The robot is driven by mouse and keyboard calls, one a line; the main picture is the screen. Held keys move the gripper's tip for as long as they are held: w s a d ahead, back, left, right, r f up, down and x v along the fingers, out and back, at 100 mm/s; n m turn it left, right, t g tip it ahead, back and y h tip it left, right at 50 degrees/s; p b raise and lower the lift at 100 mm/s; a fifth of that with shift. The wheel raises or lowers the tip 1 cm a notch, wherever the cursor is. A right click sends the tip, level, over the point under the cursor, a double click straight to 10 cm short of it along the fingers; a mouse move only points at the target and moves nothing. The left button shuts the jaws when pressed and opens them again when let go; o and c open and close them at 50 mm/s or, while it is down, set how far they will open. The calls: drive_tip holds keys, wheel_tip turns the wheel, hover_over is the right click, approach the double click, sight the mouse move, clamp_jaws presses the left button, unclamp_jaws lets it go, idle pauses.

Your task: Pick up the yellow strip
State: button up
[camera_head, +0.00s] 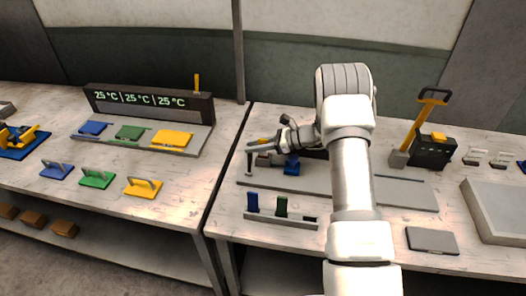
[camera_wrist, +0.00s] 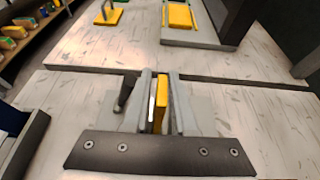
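The yellow strip (camera_wrist: 161,100) is between the two fingers of my gripper (camera_wrist: 159,103) in the wrist view, standing on edge. The fingers look closed on it. In the head view a bit of the yellow strip (camera_head: 264,140) shows at my gripper (camera_head: 262,148), which points left above the right table, near the gap between the tables. A grey rack (camera_head: 280,221) on the right table's front holds a blue strip (camera_head: 252,202) and a green strip (camera_head: 281,206). Its right end holds no strip.
The left table bears a display unit (camera_head: 150,104) with blue, green and yellow plates, and several handled coloured dies in front. A lever press (camera_head: 432,150), a grey plate (camera_head: 432,240) and a large tray (camera_head: 500,212) stand on the right. My arm hides the right table's middle.

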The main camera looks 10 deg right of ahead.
clamp_jaws()
drive_tip(key=shift+r, duration=0.1)
